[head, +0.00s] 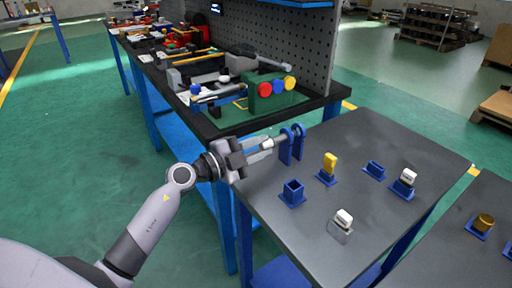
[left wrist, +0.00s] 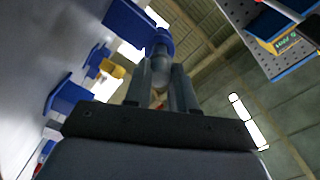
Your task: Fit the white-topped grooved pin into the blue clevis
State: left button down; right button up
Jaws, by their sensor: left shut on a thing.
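The blue clevis (head: 286,153) stands upright near the left back edge of the grey table, with two round-topped lugs. My left gripper (head: 265,145) is level with its top, just to the left, shut on the grooved pin. The pin's grey shank (head: 279,139) points right and reaches the near lug. In the left wrist view the pin (left wrist: 160,67) lies between the fingers (left wrist: 161,90), and its far end meets the blue round of the clevis (left wrist: 160,41). How deep it sits in the hole cannot be told. My right gripper is not in view.
On the grey table (head: 270,220) stand an empty blue socket (head: 292,194), a yellow piece in a blue base (head: 330,163), another blue socket (head: 374,170) and white-topped blocks (head: 344,217) (head: 408,177). A dark workbench with a pegboard (head: 290,50) adjoins behind.

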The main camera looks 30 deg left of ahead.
pick_arm(q)
jog(key=shift+p+x, duration=0.4)
jog(key=shift+x, duration=1.4)
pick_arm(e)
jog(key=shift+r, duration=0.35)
pick_arm(q)
jog(key=c, duration=0.9)
grip_release()
jog(key=shift+o, duration=0.2)
jog(key=shift+p+v, duration=0.6)
jog(key=shift+v, duration=0.55)
jog(key=shift+p+v, duration=0.4)
jog(key=shift+v, duration=0.95)
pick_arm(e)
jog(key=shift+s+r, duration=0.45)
